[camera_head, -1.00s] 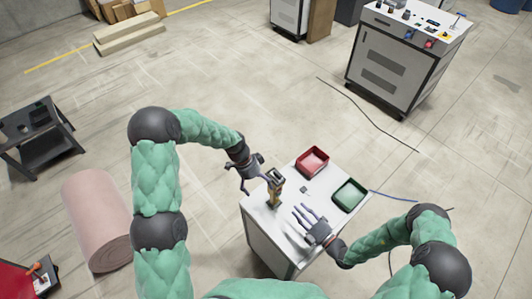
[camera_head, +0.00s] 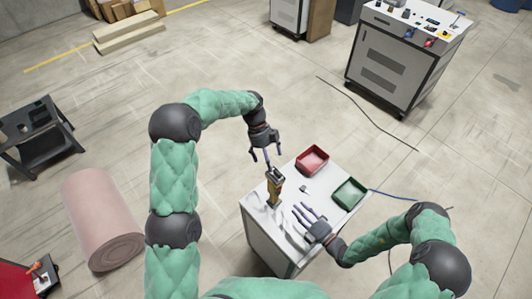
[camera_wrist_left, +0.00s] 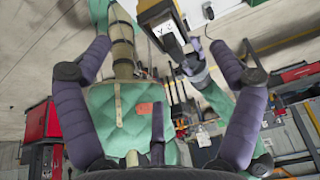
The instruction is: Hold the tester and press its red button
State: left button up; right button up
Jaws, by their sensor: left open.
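The tester (camera_head: 274,188), a tall yellow and black device, stands upright on the white-topped cabinet (camera_head: 258,217). Its yellow and dark end also shows at the top of the left wrist view (camera_wrist_left: 158,20). I cannot make out its red button. My left gripper (camera_head: 266,158) is open and empty just behind the tester's top in the head view, fingers pointing down toward it. In the left wrist view its fingers are spread wide, with the tester beyond their tips. My right gripper (camera_head: 304,211) is open and empty over the cabinet top, to the right of the tester, fingers pointing toward the upper left.
A red bin (camera_head: 312,160) and a green bin (camera_head: 350,194) sit on the cabinet top's far and right parts. A small part (camera_head: 305,189) lies between them and the tester. The floor behind the cabinet is mostly clear.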

aim_at(273, 175)
pick_arm(q)
jog(key=x, duration=0.7)
jog(key=shift+f, duration=0.35)
jog(key=c, duration=1.7)
jog(key=shift+s, duration=0.1)
jog(key=shift+c, duration=0.4)
pick_arm(e)
grip_shut()
